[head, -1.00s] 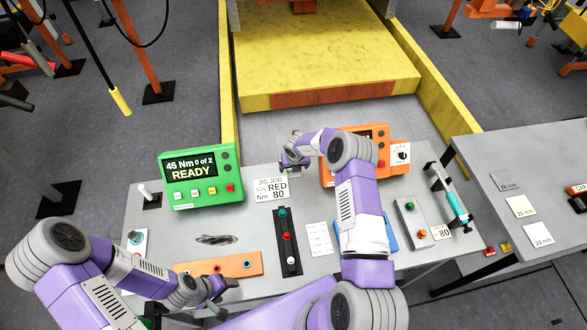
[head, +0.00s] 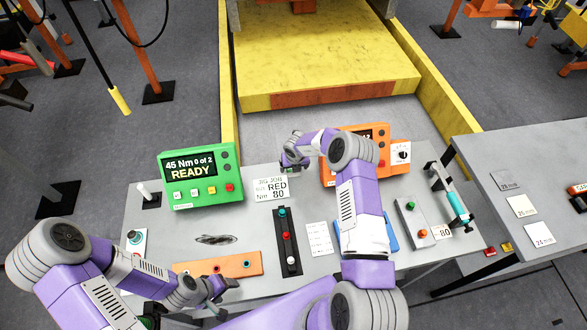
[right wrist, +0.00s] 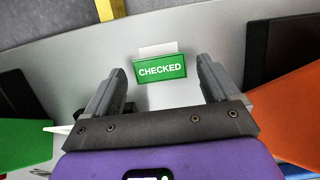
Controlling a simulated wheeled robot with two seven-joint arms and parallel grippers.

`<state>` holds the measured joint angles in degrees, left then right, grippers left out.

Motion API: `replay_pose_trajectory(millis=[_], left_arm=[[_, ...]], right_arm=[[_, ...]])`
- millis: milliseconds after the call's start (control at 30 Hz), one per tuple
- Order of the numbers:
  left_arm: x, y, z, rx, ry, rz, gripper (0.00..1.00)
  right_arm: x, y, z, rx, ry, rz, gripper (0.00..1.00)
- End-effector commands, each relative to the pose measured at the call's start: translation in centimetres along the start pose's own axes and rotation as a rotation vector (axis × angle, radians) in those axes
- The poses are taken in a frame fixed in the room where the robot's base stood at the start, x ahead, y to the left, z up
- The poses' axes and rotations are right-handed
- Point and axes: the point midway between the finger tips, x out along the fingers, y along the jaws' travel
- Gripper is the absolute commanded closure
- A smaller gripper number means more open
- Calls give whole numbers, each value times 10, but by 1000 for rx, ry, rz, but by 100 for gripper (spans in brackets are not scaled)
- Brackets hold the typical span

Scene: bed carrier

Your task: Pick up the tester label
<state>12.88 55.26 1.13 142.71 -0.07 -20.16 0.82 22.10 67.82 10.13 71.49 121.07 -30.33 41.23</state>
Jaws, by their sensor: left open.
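A green label marked CHECKED (right wrist: 160,69) with a white strip behind its top edge shows in the right wrist view, ahead of and between my right fingers. My right gripper (right wrist: 162,78) is open, its two fingers apart on either side of the label, with nothing between them that I can see held. In the head view my right gripper (head: 291,166) is over the back of the grey bench, left of the orange tester (head: 327,172); the label cannot be made out there. My left gripper (head: 223,300) is open near the front edge of the bench.
A green READY unit (head: 201,178) and a white job card (head: 271,188) stand left of my right gripper. An orange strip (head: 238,264), a black button strip (head: 287,243) and a grey button box (head: 415,221) lie on the bench. A second table (head: 480,165) is at right.

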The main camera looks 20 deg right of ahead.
Motion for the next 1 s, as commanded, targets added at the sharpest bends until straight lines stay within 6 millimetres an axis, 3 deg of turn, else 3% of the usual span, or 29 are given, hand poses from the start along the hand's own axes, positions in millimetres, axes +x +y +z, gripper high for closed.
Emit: replay_pose_trajectory(millis=[33, 300, 733, 1000], left_arm=[[0, 0, 0, 0, 0, 0, 36], [0, 0, 0, 0, 0, 0, 36], [-8, 3, 0, 0, 0, 0, 36], [0, 0, 0, 0, 0, 0, 36]], right_arm=[[0, 0, 0, 0, 0, 0, 20], [0, 0, 0, 0, 0, 0, 60], [-7, 0, 2, -1, 0, -1, 60], [-59, -1, 18, 1, -4, 0, 60]])
